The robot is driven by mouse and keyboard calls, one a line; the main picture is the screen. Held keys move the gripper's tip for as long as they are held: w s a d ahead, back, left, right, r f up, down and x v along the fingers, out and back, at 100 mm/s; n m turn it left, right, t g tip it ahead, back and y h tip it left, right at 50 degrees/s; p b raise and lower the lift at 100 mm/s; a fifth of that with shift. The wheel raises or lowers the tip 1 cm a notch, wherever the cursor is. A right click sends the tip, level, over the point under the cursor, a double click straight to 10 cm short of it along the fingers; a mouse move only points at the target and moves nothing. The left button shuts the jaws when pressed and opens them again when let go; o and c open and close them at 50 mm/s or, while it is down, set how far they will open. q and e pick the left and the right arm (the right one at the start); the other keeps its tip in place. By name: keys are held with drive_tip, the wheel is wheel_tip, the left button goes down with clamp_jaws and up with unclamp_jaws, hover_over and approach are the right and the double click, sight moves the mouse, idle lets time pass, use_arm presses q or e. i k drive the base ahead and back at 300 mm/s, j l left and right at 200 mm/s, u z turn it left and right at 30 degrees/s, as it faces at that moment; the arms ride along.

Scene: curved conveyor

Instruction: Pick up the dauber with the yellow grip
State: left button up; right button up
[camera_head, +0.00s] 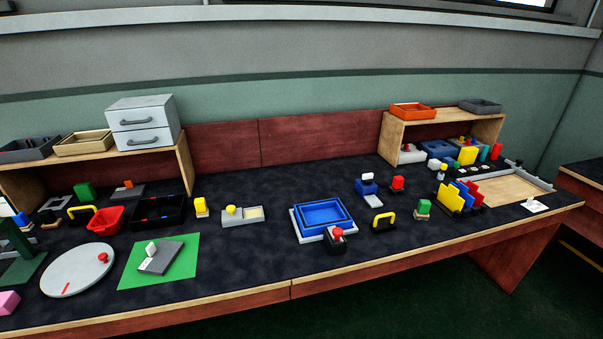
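Several things with yellow upper parts are in the head view, and I cannot tell for sure which is the dauber. A yellow arched handle (384,219) on a dark base stands right of the blue tray (350,217). Another yellow arch (80,211) is at the left. Neither of my grippers is in view.
A round grey plate (75,272) and a green mat (185,257) with a grey block lie at the front left. A red bin (104,222) and a black tray (158,225) are behind. Shelves stand at both sides. The front middle of the table is clear.

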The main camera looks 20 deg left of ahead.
sight(201, 206)
drive_tip(key=u, duration=1.2)
